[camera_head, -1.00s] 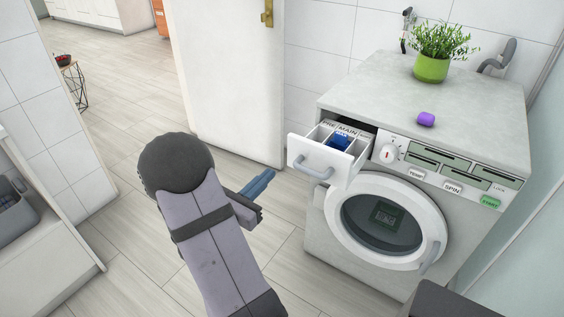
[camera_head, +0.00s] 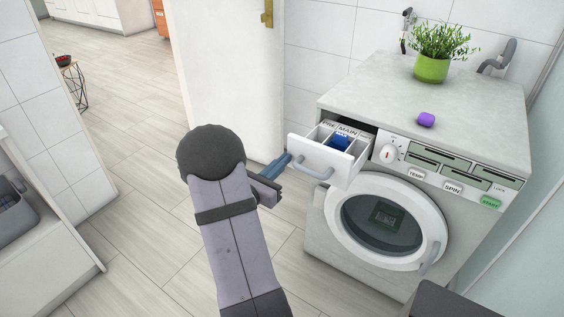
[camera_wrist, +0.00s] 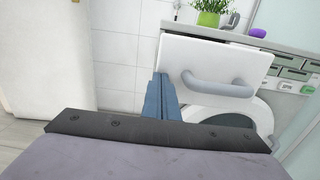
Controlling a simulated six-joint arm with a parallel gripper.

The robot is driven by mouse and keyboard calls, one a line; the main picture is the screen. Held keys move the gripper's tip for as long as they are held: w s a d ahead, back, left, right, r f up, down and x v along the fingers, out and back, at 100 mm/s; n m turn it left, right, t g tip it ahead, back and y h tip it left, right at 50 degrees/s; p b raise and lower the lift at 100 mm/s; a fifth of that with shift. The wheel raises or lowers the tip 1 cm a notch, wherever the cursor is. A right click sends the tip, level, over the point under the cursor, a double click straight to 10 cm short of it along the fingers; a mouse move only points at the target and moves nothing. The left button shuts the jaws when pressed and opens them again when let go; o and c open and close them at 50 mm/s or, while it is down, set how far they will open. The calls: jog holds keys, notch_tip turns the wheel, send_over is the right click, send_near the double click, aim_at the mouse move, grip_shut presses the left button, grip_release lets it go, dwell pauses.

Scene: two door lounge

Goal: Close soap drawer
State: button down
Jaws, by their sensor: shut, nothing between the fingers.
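The white soap drawer (camera_head: 316,160) sticks out open from the upper left of the washing machine's front. It has a grey bar handle (camera_head: 311,166) and compartments marked PRE and MAIN, with a blue item (camera_head: 340,142) lying inside. My gripper (camera_head: 286,157), with blue fingers, is shut and empty. It is just left of the drawer front in the head view; I cannot tell whether it touches. In the wrist view the fingers (camera_wrist: 160,84) appear at the left edge of the drawer front (camera_wrist: 225,62), left of the handle (camera_wrist: 218,86).
The washing machine (camera_head: 335,241) has a closed round door (camera_head: 386,218). A purple item (camera_head: 426,119) and a green potted plant (camera_head: 432,67) stand on its top. A white room door (camera_head: 228,75) is behind my gripper. Floor to the left is clear.

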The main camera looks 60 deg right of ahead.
aim_at(313, 131)
jog(key=d+b, duration=0.4)
jog(key=d, duration=1.2)
jog(key=shift+d, duration=0.4)
jog(key=shift+d+r, duration=0.15)
jog(key=shift+r, duration=0.15)
jog(key=shift+a+f, duration=0.1)
jog(key=shift+a, duration=0.15)
jog(key=a, duration=1.4)
jog(key=shift+f, duration=0.15)
